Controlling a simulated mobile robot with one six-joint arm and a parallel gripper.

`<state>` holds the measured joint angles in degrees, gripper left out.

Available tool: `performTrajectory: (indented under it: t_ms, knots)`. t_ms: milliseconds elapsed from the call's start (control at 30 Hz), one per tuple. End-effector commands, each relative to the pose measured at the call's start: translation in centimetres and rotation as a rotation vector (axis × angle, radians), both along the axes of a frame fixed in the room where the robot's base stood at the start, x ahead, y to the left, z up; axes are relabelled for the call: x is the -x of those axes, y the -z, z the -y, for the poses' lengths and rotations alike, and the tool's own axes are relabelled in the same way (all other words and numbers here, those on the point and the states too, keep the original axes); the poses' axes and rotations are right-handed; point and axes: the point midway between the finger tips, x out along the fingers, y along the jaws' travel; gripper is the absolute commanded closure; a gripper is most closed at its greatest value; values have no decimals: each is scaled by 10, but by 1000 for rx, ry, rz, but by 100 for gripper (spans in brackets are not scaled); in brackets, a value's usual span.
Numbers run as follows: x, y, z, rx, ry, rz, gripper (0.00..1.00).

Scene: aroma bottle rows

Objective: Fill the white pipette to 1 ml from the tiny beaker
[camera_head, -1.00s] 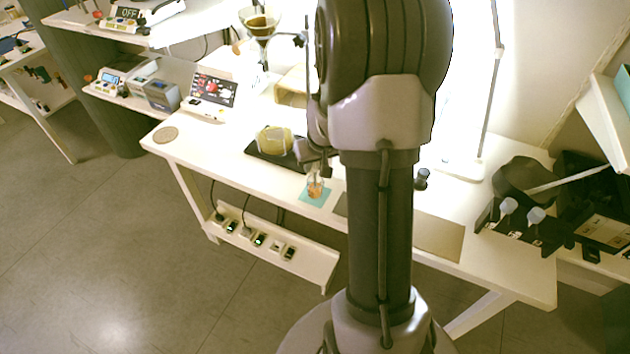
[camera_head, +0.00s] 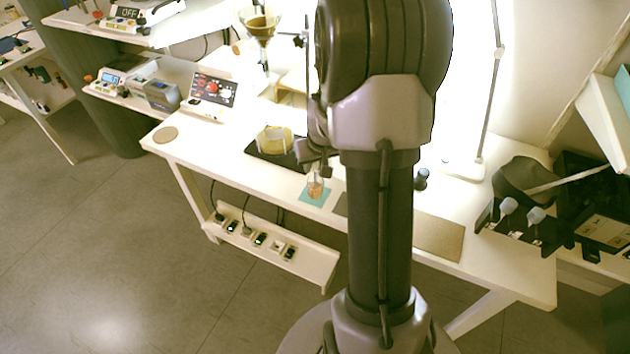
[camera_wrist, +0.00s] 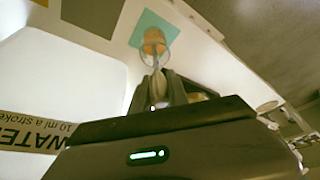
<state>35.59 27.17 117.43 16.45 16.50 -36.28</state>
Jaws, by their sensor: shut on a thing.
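The tiny beaker (camera_head: 316,187) is clear glass with orange-brown contents. It stands on a small teal mat (camera_head: 305,196) near the table's front edge. It also shows at the top of the wrist view (camera_wrist: 154,46). My gripper (camera_wrist: 160,86) is shut on the white pipette (camera_wrist: 157,82), a pale slim shape between the fingers that points to the beaker. In the head view my gripper (camera_head: 318,165) is just above the beaker, partly behind my arm. I cannot tell how deep the pipette tip is or how much liquid it holds.
A yellowish round vessel (camera_head: 274,139) sits on a black plate (camera_head: 258,152) left of the beaker. A white bottle labelled WATER (camera_wrist: 60,90) fills the wrist view's left side. A dark rack with pale-topped items (camera_head: 508,222) stands right. The front-left tabletop is mostly clear.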

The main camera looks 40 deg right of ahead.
Motion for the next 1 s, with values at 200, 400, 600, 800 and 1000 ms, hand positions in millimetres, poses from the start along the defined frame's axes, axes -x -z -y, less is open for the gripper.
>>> performTrajectory:
  t_ms: [200,400,600,800,1000]
  knots:
    - [0,0,0,0,0,0,89]
    - [0,-1,0,0,0,0,89]
    - [0,-25,0,0,1,1,89]
    - [0,-60,0,0,1,1,89]
    - [0,-75,0,0,0,0,89]
